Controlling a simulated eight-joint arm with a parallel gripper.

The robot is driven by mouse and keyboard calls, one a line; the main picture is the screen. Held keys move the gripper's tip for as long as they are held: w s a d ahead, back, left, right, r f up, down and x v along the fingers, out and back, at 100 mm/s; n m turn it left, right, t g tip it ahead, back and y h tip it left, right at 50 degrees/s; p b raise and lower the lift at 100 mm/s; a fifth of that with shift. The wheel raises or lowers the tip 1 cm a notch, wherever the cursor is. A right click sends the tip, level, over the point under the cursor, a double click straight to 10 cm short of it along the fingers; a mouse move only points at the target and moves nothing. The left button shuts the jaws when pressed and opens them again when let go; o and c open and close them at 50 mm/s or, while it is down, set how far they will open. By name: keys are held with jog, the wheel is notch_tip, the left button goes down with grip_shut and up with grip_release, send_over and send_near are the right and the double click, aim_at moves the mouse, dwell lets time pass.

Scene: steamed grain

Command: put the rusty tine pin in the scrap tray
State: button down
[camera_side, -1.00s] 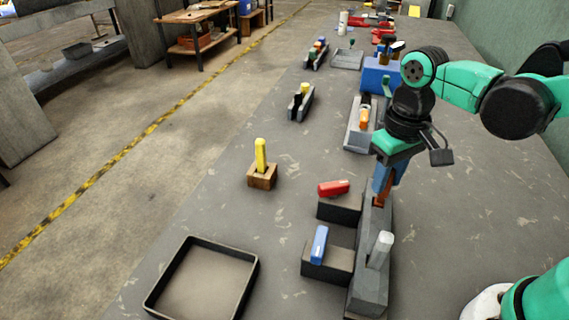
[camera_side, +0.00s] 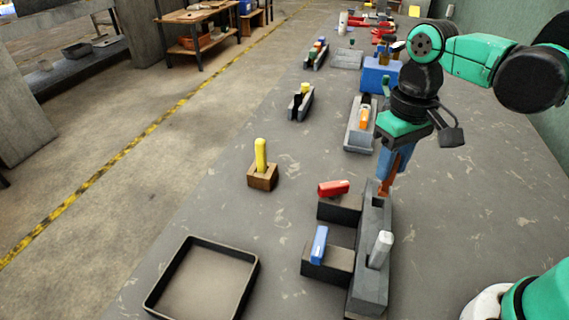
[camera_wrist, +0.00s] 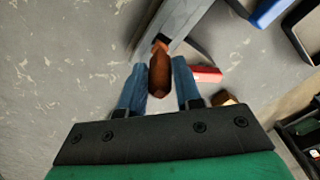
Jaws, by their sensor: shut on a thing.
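The rusty tine pin (camera_side: 384,187) is a brown, rust-coloured piece between the blue fingers of my gripper (camera_side: 388,178). It also shows in the wrist view (camera_wrist: 160,75), between the two fingertips. My gripper is shut on it above the far end of the long grey holder (camera_side: 371,265). An open slot shows in the holder's top just below the pin. In the wrist view the pin's far end lies close to that slot; I cannot tell the exact gap. The scrap tray, a shallow black-rimmed tray (camera_side: 252,277), stands empty at the lower left, apart from the holder.
A red piece (camera_side: 333,188) and a blue piece (camera_side: 319,244) lie on dark blocks left of the holder. A pale grey peg (camera_side: 381,249) stands tilted in the holder. A yellow peg (camera_side: 260,154) stands in a wooden block (camera_side: 262,178). Bare table lies between block and tray.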

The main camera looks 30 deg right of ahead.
notch_tip(320, 180, up, 6)
jog(key=shift+f, duration=0.1)
jog(key=w+a+r+n, duration=0.2)
jog(key=w+a+n, duration=0.25)
jog(key=a, duration=0.65)
jog(key=s+a+f+n, duration=0.2)
jog(key=a+n, duration=0.3)
jog(key=a, duration=1.3)
jog(key=shift+m, duration=0.25)
notch_tip(320, 180, down, 13)
jog(key=shift+s+f, duration=0.1)
jog(key=shift+f, duration=0.2)
jog(key=c, duration=0.6)
grip_release()
